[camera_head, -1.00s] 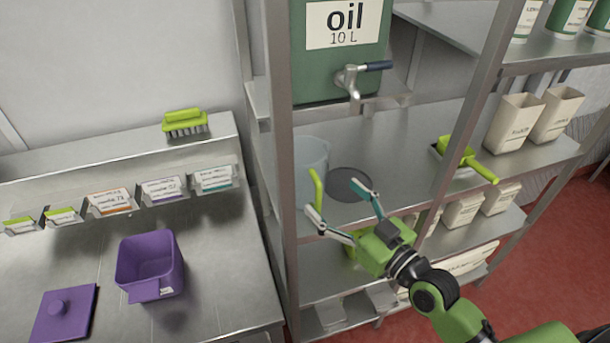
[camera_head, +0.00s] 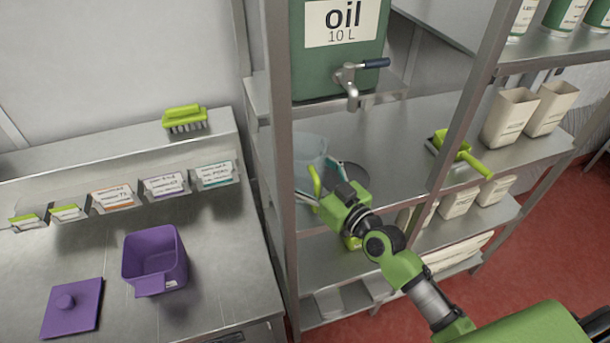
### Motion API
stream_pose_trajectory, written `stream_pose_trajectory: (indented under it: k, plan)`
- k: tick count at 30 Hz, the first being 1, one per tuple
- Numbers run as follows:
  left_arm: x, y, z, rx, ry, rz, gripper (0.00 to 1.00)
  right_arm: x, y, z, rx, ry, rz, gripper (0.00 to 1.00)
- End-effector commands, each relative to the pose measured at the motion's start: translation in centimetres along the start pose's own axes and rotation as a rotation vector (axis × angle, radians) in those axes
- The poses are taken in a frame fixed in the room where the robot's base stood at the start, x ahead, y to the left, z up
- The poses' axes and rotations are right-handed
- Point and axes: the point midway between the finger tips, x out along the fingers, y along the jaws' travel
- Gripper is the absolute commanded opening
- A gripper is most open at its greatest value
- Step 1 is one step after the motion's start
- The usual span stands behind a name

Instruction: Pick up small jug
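The small jug (camera_head: 309,149) is a clear, bluish container with a bright green handle (camera_head: 315,181). It stands upright on the middle shelf, behind the left post of the rack and below the oil tap. My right gripper (camera_head: 320,183) reaches in from the right at the jug's handle. Its two fingers look spread, one on each side of the handle, and I cannot tell whether they touch it. The gripper's body hides part of the jug's lower front. My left gripper is not in view.
A green scoop (camera_head: 460,154) and beige containers (camera_head: 510,117) stand right. A purple tub (camera_head: 155,262) and lid (camera_head: 72,308) sit on the left counter.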

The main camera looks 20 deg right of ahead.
Motion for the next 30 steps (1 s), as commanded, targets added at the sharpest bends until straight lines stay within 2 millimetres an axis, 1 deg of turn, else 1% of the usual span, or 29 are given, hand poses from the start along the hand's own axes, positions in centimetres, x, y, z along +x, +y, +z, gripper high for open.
stream_pose_trajectory:
  k: [2,5,6,15,19,23,27,28,30]
  plan:
    - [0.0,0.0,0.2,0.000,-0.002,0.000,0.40,0.0,0.0,0.0,0.000,0.000,0.000,0.77]
    - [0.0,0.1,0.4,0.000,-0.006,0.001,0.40,-0.1,0.0,0.0,0.000,0.000,0.000,0.54]
    - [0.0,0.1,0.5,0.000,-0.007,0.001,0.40,-0.1,0.0,0.0,0.000,0.000,0.000,0.44]
    - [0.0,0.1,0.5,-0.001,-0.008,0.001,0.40,-0.1,0.0,0.0,0.000,0.000,0.000,0.44]
    - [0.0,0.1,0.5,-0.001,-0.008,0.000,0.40,-0.1,0.0,-0.5,0.001,0.002,0.000,0.44]
    - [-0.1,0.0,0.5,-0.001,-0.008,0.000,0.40,0.0,0.0,-1.7,0.002,0.004,0.001,0.44]
    - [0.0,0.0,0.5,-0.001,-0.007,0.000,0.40,0.0,0.0,-3.9,0.001,0.007,0.001,0.44]
    - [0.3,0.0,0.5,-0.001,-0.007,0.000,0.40,-0.7,0.0,-3.4,0.000,0.000,0.002,0.44]
    - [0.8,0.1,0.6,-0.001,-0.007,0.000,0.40,-2.3,0.0,-3.0,-0.003,-0.003,0.001,0.44]
